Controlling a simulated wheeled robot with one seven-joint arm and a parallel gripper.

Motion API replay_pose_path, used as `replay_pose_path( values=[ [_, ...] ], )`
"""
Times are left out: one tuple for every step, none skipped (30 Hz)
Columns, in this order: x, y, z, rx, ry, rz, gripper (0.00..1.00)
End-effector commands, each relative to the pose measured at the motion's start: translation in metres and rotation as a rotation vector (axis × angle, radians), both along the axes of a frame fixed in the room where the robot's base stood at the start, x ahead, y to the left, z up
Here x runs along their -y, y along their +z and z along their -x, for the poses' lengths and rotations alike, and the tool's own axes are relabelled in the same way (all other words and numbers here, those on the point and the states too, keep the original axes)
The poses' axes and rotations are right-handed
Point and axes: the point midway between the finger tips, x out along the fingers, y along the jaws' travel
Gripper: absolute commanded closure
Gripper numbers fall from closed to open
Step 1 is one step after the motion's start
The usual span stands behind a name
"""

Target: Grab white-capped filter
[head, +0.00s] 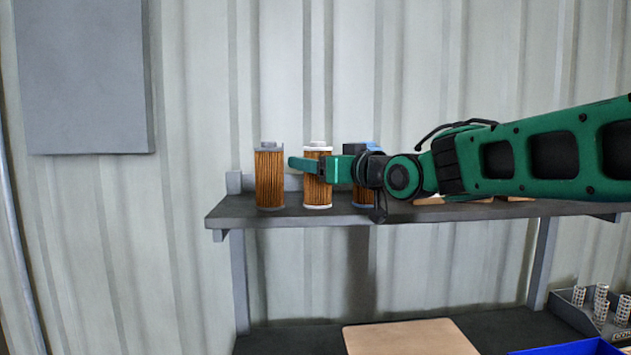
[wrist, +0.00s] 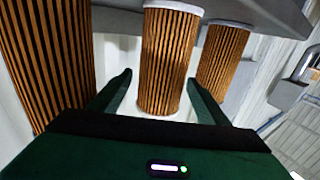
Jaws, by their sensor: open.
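The white-capped filter (head: 318,193) stands upright on the shelf, with brown pleats and white end caps. My gripper (head: 305,163) reaches in from the right at its upper part, and one green finger crosses in front of it. In the wrist view, which looks upside down, the middle filter with a whitish rim (wrist: 167,50) appears between the two spread fingers of my gripper (wrist: 159,80). It appears to be the white-capped one. Gaps show on both sides, so the fingers do not grip it. The far finger is mostly hidden in the head view.
A grey-capped filter (head: 269,180) stands to the left and a blue-capped filter (head: 361,197) to the right, partly behind my arm. All stand on the dark shelf (head: 237,212). Wooden pieces (head: 430,200) lie farther right. Below are a board (head: 410,338) and a blue bin (head: 585,348).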

Motion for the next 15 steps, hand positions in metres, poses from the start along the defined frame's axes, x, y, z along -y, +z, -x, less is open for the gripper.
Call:
replay_pose_path(
  values=[
    [0.0001, -0.0001, 0.0001, 0.000, 0.000, 0.000, 0.30],
    [0.0001, -0.0001, 0.0000, 0.000, 0.000, 0.000, 0.30],
    [0.0002, -0.0002, 0.0001, 0.000, 0.000, 0.000, 0.30],
    [0.0002, -0.0002, 0.0001, 0.000, 0.000, 0.000, 0.38],
    [0.0001, -0.0002, 0.0002, -0.001, 0.000, 0.001, 0.45],
    [0.0001, -0.0003, 0.0002, -0.001, 0.000, 0.001, 0.54],
    [0.0001, -0.0003, 0.0002, -0.001, 0.000, 0.001, 0.61],
    [0.0001, -0.0003, 0.0002, -0.001, 0.000, 0.001, 0.69],
    [0.0001, -0.0004, 0.0002, -0.001, 0.000, 0.001, 0.77],
    [0.0001, -0.0004, 0.0002, -0.001, 0.000, 0.001, 0.77],
    [0.0000, -0.0002, 0.0002, 0.000, 0.000, 0.000, 0.77],
    [0.0000, -0.0002, 0.0002, -0.001, 0.000, 0.001, 0.77],
    [0.0000, -0.0002, 0.0002, -0.001, 0.000, 0.001, 0.77],
    [0.0000, -0.0003, 0.0002, -0.001, 0.000, 0.001, 0.77],
    [0.0000, -0.0004, 0.0002, -0.001, 0.000, 0.001, 0.77]
  ],
)
